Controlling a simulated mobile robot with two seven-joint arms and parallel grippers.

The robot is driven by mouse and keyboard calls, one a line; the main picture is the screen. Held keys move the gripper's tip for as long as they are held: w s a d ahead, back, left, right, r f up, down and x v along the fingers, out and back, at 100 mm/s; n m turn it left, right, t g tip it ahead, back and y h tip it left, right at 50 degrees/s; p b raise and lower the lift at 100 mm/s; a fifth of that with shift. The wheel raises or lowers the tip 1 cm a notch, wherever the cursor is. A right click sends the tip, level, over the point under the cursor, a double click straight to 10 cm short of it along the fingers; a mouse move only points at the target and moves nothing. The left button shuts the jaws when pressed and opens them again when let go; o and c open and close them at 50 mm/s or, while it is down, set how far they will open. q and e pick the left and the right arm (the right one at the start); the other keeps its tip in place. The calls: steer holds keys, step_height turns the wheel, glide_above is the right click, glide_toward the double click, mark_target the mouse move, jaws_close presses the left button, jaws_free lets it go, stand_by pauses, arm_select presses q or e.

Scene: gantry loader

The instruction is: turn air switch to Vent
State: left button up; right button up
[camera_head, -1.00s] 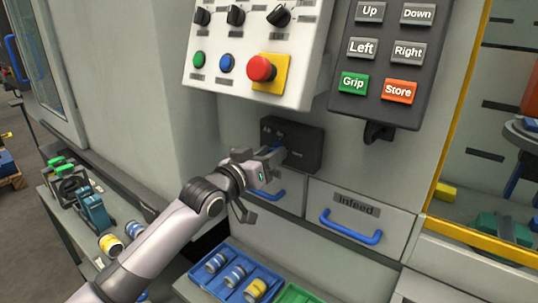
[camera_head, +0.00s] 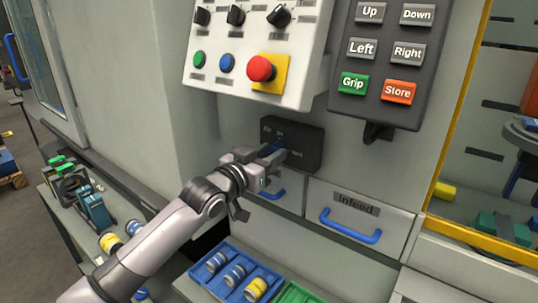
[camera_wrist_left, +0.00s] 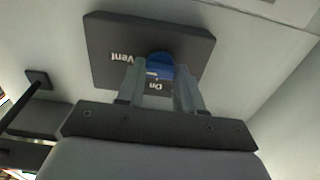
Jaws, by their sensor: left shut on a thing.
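The air switch is a dark box (camera_head: 306,147) on the machine wall below the white control panel. Its blue knob (camera_wrist_left: 160,62) shows in the left wrist view, between my fingers. The labels "Vent" and "On" appear upside down there, "On" just in front of the knob and "Vent" to its left. My left gripper (camera_head: 272,153) is shut on the knob, with one finger on each side. It also shows in the left wrist view (camera_wrist_left: 160,85). The fingers hide part of the knob, and I cannot tell its exact setting. My right gripper is not in view.
The white control panel (camera_head: 310,90) with a red emergency button (camera_head: 261,68) juts out above the switch. A dark button pendant (camera_head: 385,108) hangs at right. The Infeed drawer (camera_head: 352,212) has a blue handle below. A blue tray (camera_head: 229,293) with cylinders lies in front.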

arm_select(q)
steer(key=o, duration=1)
steer(key=shift+o, duration=0.2)
steer(key=v, duration=0.7)
steer(key=shift+b, duration=0.4)
